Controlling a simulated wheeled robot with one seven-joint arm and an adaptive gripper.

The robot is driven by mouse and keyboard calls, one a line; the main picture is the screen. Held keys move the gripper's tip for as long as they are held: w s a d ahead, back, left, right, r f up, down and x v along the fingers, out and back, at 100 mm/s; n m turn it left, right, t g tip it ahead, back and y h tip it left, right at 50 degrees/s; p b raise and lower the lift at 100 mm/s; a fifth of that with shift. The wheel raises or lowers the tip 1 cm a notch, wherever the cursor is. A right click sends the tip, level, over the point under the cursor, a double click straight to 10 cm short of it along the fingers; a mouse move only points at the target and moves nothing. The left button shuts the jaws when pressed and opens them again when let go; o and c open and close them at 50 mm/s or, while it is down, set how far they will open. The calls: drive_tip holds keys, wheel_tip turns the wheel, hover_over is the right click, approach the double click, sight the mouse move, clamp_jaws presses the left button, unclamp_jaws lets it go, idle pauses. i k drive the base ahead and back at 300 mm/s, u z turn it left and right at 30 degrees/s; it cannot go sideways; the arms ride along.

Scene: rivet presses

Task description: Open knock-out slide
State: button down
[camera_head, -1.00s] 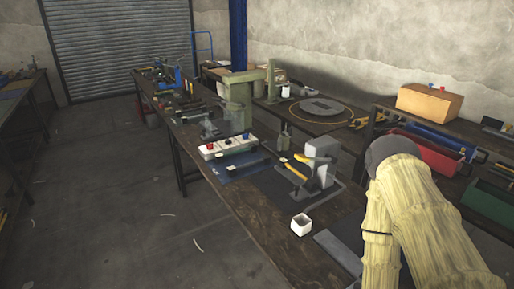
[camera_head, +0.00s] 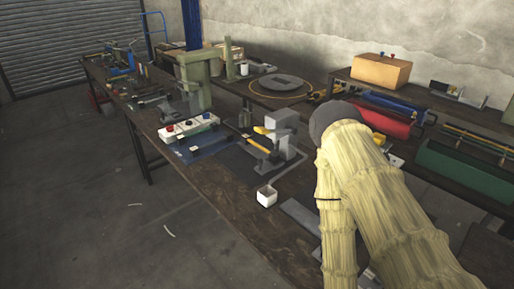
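A small grey press (camera_head: 283,132) with yellow handles stands on a dark mat on the long workbench, left of my arm. A larger green press (camera_head: 193,82) stands farther back on the same bench. I cannot make out which part is the knock-out slide. My arm, in a pale yellow cover, fills the lower right. My gripper is not visible in this view.
A white box (camera_head: 267,196) sits near the bench's front edge. A white strip with coloured knobs (camera_head: 188,127) lies on a blue mat. A side shelf holds a cardboard box (camera_head: 382,71), a red bin (camera_head: 384,122) and a green bin (camera_head: 461,174).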

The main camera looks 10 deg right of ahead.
sight(265, 166)
drive_tip(key=z, duration=0.45)
drive_tip(key=k, duration=0.2)
drive_tip(key=u, duration=1.15)
drive_tip(key=i, duration=1.2)
drive_tip(key=z, duration=0.3)
